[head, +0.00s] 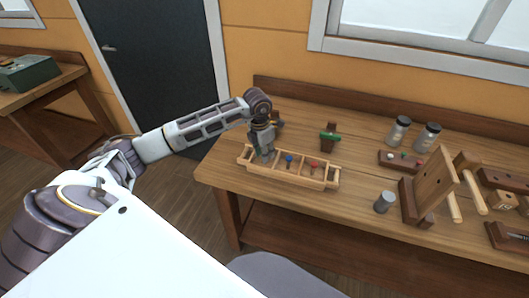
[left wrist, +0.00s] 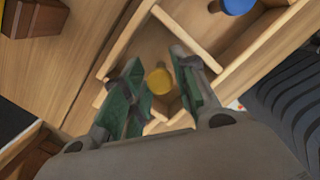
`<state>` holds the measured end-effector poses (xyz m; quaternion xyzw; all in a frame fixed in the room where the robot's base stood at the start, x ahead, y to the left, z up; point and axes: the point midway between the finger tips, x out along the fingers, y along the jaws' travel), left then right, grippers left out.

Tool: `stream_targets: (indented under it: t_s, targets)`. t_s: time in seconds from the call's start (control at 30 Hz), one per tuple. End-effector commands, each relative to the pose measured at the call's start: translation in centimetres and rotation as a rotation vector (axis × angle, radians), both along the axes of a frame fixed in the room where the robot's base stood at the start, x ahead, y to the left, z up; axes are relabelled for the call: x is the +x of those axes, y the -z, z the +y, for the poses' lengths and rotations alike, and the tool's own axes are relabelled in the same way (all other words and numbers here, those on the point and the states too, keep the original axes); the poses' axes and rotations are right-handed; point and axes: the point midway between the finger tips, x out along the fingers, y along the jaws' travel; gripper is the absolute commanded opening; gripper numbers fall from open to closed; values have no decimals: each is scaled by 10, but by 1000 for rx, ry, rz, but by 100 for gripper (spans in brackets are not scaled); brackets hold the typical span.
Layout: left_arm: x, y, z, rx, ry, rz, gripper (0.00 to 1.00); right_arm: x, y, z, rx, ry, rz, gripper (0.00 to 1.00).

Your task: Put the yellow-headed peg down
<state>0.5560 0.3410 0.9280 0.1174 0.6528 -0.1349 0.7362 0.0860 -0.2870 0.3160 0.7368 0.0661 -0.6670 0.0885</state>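The yellow-headed peg (left wrist: 159,80) shows in the left wrist view, between my left gripper's fingers, low in an end compartment of the wooden tray. Gaps show between its head and the green finger pads, so the left gripper (left wrist: 157,62) looks open around it. In the head view my left gripper (head: 265,152) reaches down into the left end of the tray (head: 310,181) and hides the yellow peg. My right gripper is not in view.
A blue-headed peg (head: 289,159) and a red-headed peg (head: 314,165) stand in other tray compartments. Behind is a brown block with a green piece (head: 329,137). To the right are a grey cylinder (head: 384,202), an upright wooden board (head: 432,185) and two jars (head: 398,131).

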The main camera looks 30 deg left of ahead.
Motion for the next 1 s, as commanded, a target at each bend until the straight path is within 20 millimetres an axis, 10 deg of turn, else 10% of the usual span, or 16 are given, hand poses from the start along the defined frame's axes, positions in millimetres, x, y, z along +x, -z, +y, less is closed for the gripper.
stream_targets:
  t_s: [1.0]
  targets:
    - [-12,-113,5,0,0,-2,28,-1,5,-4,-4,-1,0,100]
